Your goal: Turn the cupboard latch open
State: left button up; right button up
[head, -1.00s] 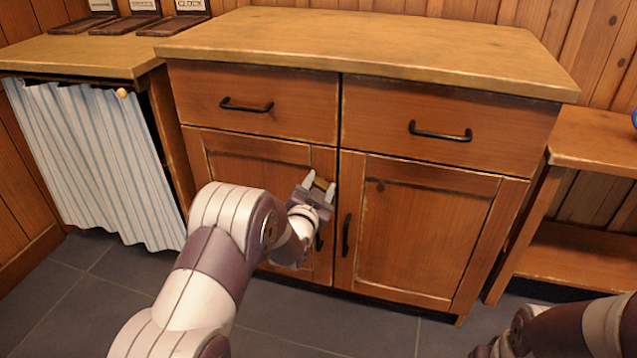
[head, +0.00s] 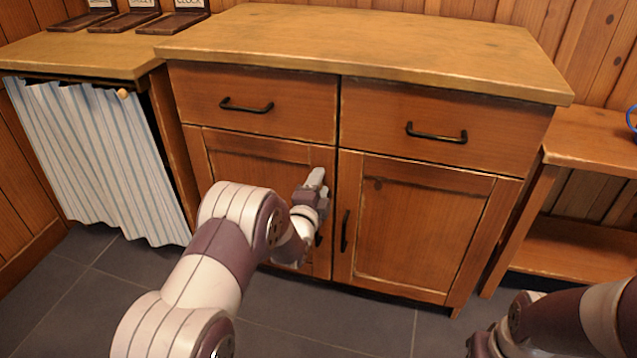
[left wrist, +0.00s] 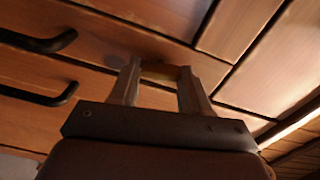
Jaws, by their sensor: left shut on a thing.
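The cupboard (head: 425,235) has two doors below two drawers, and both doors look closed. My left gripper (head: 316,178) is at the upper inner corner of the left door (head: 240,158), beside the gap between the doors. Its fingers show nearly edge-on in the head view and hide the latch there. In the left wrist view, the small brownish latch (left wrist: 160,73) sits between the two fingertips, which are shut on it. How far the latch is turned cannot be told. Part of my right arm shows at the lower right, its fingers out of frame.
Black handles sit on the left drawer (head: 246,106), right drawer (head: 436,133) and right door (head: 345,231). A striped curtain (head: 95,160) hangs at left. A low shelf (head: 580,250) stands at right. The cupboard top (head: 360,45) is clear.

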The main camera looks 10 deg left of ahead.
pick_arm(q)
jog(key=shift+f+m, duration=0.1)
jog(key=shift+m, duration=0.9)
jog(key=o, duration=1.1)
jog(key=shift+c, duration=0.2)
jog(key=shift+p, duration=0.3)
jog(key=s+p, duration=0.5)
jog(key=s, duration=0.7)
jog(key=shift+s+a, duration=0.2)
jog(key=shift+s, duration=0.15)
